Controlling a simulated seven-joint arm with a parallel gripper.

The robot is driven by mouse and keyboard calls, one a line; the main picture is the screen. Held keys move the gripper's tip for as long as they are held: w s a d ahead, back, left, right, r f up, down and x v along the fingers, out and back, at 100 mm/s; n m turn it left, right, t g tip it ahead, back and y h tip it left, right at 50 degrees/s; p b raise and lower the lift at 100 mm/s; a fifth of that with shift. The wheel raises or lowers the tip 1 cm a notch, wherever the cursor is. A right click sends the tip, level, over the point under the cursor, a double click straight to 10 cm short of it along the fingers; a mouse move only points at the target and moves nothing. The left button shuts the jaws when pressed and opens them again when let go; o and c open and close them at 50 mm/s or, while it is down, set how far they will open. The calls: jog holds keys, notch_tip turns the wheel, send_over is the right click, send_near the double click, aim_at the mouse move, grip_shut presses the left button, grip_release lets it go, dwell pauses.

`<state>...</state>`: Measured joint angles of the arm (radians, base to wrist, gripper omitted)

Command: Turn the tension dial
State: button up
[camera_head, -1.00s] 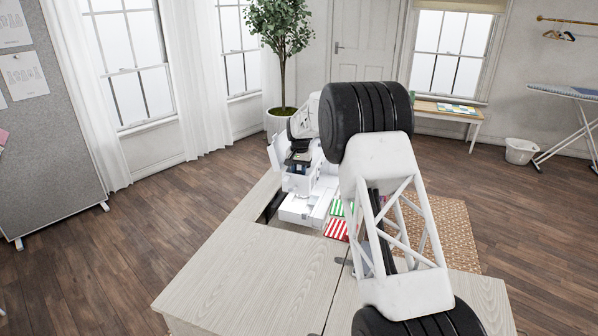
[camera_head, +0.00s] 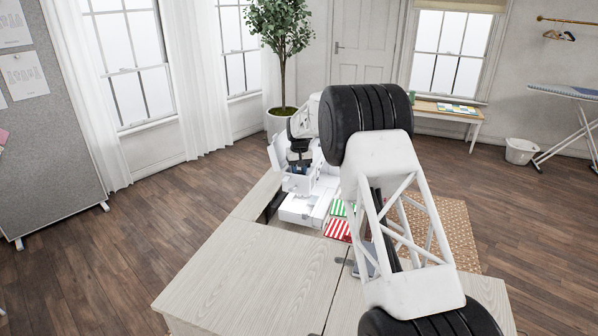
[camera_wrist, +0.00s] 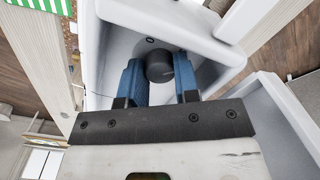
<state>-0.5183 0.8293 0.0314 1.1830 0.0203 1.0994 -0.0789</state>
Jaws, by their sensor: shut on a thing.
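The tension dial (camera_wrist: 158,66) is a dark round knob inside a white recess of the sewing machine in the wrist view. My gripper (camera_wrist: 160,78) has its two blue fingers on either side of the dial and is shut on it. In the head view the white sewing machine (camera_head: 300,208) stands in the opening of the cabinet (camera_head: 245,275). The dial is not discernible in the head view.
Striped red fabric (camera_head: 338,230) and green fabric (camera_head: 338,208) lie right of the machine. An open white panel (camera_wrist: 285,110) of the machine stands close to the right of my gripper in the wrist view. The cabinet's front top is clear.

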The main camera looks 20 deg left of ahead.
aim_at(300, 172)
dwell(0.3)
jog(key=o, duration=0.9)
jog(key=shift+o, duration=0.2)
jog(key=shift+m, duration=0.3)
jog(key=shift+m, duration=2.5)
notch_tip(300, 172, up, 8)
jog(key=shift+d+r, duration=0.1)
jog(key=shift+d, duration=0.05)
jog(key=s+d+r, duration=0.4)
jog(key=d+r, duration=0.3)
jog(key=d, duration=0.2)
jog(key=s+d+r, duration=0.5)
jog(key=d+r, duration=0.2)
jog(key=d, duration=0.3)
jog(key=shift+r+t, duration=0.15)
jog(key=shift+t, duration=0.25)
